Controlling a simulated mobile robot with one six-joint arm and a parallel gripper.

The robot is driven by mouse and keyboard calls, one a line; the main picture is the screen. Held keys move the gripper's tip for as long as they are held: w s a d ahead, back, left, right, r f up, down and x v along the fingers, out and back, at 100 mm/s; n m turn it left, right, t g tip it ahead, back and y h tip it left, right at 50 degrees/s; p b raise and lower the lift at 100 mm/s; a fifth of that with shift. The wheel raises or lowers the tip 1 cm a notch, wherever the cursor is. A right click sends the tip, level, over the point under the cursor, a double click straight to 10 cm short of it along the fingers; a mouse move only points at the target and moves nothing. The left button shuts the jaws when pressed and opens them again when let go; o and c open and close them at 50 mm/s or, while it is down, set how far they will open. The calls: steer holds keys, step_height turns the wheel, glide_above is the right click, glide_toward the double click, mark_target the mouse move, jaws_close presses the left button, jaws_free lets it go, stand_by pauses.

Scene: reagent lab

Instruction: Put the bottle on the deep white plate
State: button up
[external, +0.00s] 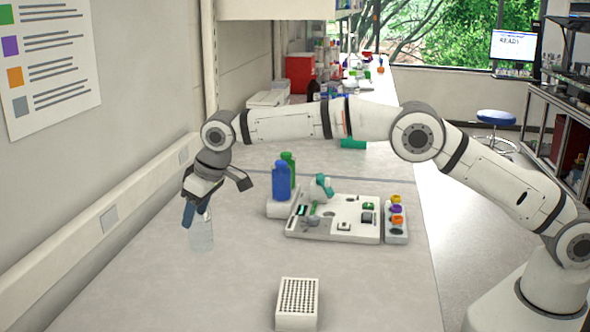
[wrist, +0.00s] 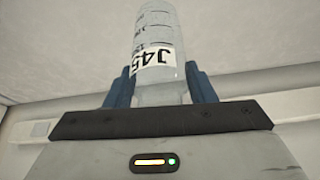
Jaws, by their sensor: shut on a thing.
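My gripper (external: 196,213) is at the left of the bench in the external view, pointing down, with its blue fingers shut on a clear bottle (external: 202,234). In the wrist view the bottle (wrist: 155,62) stands between the two blue fingers, with a white label reading "J45" partly visible. I cannot tell whether its bottom touches the bench. The deep white plate (external: 297,318), a white block with a grid of small dark wells on top, sits at the front of the bench, to the right of and nearer than the bottle.
A white tray (external: 335,232) with small parts and a narrow rack (external: 396,238) of coloured caps stand mid-bench. Blue (external: 281,180) and green (external: 289,160) bottles stand behind the tray's left side. The wall runs along the left. Bench between bottle and plate is clear.

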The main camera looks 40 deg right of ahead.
steer(key=r, duration=0.1)
steer(key=s+r, duration=0.1)
steer(key=r, duration=0.1)
steer(key=shift+s+d+b, duration=0.1)
steer(key=shift+s+b, duration=0.2)
steer(key=shift+b, duration=0.1)
steer(key=s+d+r+m+b, duration=0.1)
steer(key=s+d+r+b, duration=0.15)
steer(key=s+d, duration=0.55)
steer(key=s+d+r+m+b, duration=0.1)
steer(key=s+d+b, duration=0.2)
steer(key=s, duration=1)
step_height(320, 180, down, 10)
steer(key=shift+h+p, duration=0.3)
steer(key=shift+p, duration=0.05)
steer(key=shift+d, duration=0.1)
steer(key=shift+f, duration=0.15)
steer(key=o, duration=1)
steer(key=shift+c, duration=0.2)
steer(key=shift+r, duration=0.2)
